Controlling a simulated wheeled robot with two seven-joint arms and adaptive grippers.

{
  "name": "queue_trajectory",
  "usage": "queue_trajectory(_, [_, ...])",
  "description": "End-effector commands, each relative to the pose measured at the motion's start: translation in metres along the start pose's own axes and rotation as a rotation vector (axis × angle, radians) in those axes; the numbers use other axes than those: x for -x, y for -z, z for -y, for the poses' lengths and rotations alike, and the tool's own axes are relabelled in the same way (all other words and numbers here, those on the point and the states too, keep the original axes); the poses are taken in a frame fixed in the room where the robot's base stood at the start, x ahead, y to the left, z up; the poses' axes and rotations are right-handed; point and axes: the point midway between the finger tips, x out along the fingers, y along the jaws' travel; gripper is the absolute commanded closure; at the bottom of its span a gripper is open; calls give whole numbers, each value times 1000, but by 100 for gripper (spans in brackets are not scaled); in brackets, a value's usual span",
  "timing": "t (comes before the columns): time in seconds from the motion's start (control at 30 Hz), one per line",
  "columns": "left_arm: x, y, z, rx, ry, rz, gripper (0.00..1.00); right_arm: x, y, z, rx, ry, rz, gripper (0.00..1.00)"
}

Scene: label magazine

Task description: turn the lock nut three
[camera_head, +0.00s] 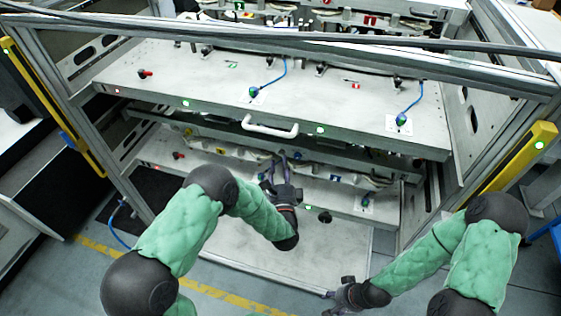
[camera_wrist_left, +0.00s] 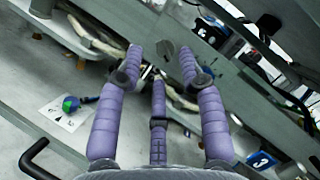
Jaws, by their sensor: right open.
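My left gripper (camera_head: 283,160) reaches in at the lower drawer, below the white handle of the upper drawer. In the left wrist view its purple fingers (camera_wrist_left: 160,56) are spread apart. A small grey angular piece shows between and beyond the fingertips; I cannot tell whether it is the lock nut or whether it is touched. A blue label with a white 3 (camera_wrist_left: 262,160) lies at the lower right of the left wrist view. My right gripper (camera_head: 335,293) is open and empty, low in front of the drawers.
The upper drawer (camera_head: 300,85) with its white handle (camera_head: 270,127) overhangs the lower drawer (camera_head: 190,160). Blue cables and coloured connectors (camera_head: 402,120) stand on both levels. Yellow-edged frame posts (camera_head: 525,155) flank the rack. In the left wrist view a black handle (camera_wrist_left: 38,160) shows lower left.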

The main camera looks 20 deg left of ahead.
Motion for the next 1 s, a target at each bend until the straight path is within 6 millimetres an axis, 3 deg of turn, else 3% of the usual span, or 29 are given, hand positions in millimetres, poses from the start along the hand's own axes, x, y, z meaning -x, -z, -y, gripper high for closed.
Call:
queue_trajectory(0.3, [64, 0, 0, -2, 0, -3, 61, 0, 0, 0, 0, 0, 0, 52])
queue_trajectory(0.5, [89, 0, -1, -1, -1, -2, 61, 0, 0, 0, 0, 0, 0, 52])
queue_trajectory(1.0, [97, -1, -1, -1, -1, 1, 61, 0, 0, 0, 0, 0, 0, 52])
